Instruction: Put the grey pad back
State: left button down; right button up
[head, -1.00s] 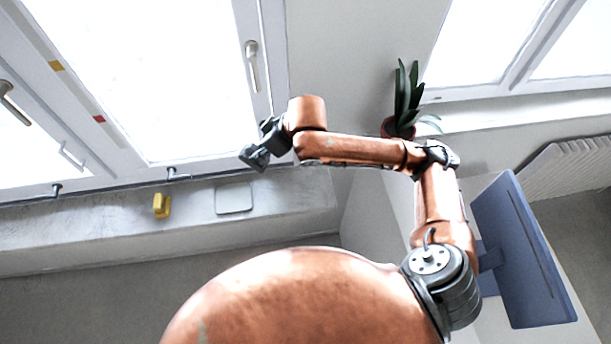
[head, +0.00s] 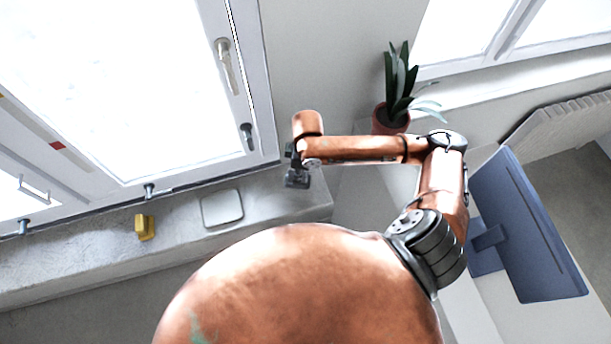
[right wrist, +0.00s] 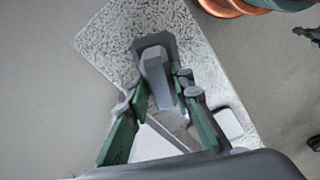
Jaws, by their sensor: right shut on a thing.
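My right gripper (head: 297,180) hangs over the right part of the window sill in the head view. It is small and dark there. In the right wrist view, its green-lined fingers (right wrist: 162,92) are shut on a grey block, which I take to be the grey pad (right wrist: 155,70). A wider, darker grey part shows behind the block. The speckled sill lies beyond it, and I cannot tell the gap between them. A pale square plate (head: 222,207) lies flat on the sill, left of the gripper. My left gripper is not in view.
A yellow object (head: 145,227) stands on the sill (head: 80,253) left of the plate. A potted plant (head: 391,118) stands behind my right arm. Window handles (head: 224,62) are above the sill. A blue monitor (head: 527,225) is at the right. The sill right of the plate looks clear.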

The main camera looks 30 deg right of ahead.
jog(key=shift+w+d+f, duration=0.15)
jog(key=shift+d+f, duration=0.85)
jog(key=shift+f, duration=0.25)
jog(key=shift+w+d+f, duration=0.1)
jog(key=shift+d+f, duration=0.25)
jog(key=shift+f, duration=0.1)
jog(key=shift+w+d+f, duration=0.1)
jog(key=shift+d+f, duration=0.05)
jog(key=shift+f, duration=0.1)
notch_tip(320, 180, down, 3)
jog(key=shift+d+f+p, duration=0.1)
jog(key=shift+d+p, duration=0.05)
jog(key=shift+p, duration=0.5)
jog(key=shift+f, duration=0.1)
jog(key=o, duration=1)
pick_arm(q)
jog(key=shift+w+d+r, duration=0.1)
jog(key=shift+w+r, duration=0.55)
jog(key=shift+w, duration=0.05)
